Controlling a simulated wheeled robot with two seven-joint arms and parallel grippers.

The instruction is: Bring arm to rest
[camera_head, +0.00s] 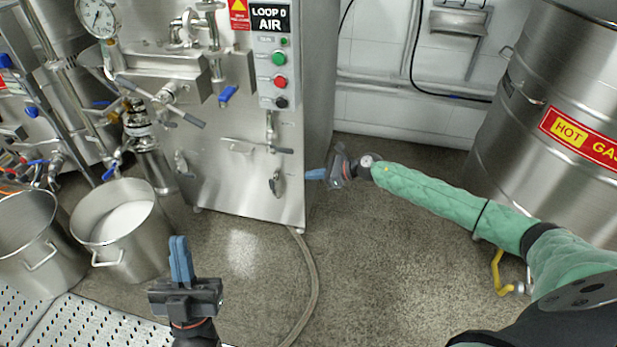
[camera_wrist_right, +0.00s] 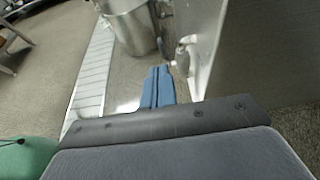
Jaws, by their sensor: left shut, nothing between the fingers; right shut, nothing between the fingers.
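My right gripper (camera_head: 316,174) is shut and empty. Its green-sleeved arm reaches in from the right, and its blue fingertips point left, close to the lower right edge of the steel machine cabinet (camera_head: 240,185). Its shut blue fingers (camera_wrist_right: 158,88) also show in the right wrist view, beside the cabinet's edge; I cannot tell whether they touch it. My left gripper (camera_head: 180,260) is shut and empty at the lower middle left, pointing up in the picture, just right of a steel pot (camera_head: 128,250) with white contents.
A second steel pot (camera_head: 35,270) stands at the far left by a perforated metal platform (camera_head: 85,325). A hose (camera_head: 312,290) runs along the floor. A large steel tank (camera_head: 500,130) with a hot-gas label stands at the right, with a yellow handle (camera_head: 497,272) below. The middle floor (camera_head: 390,270) is clear.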

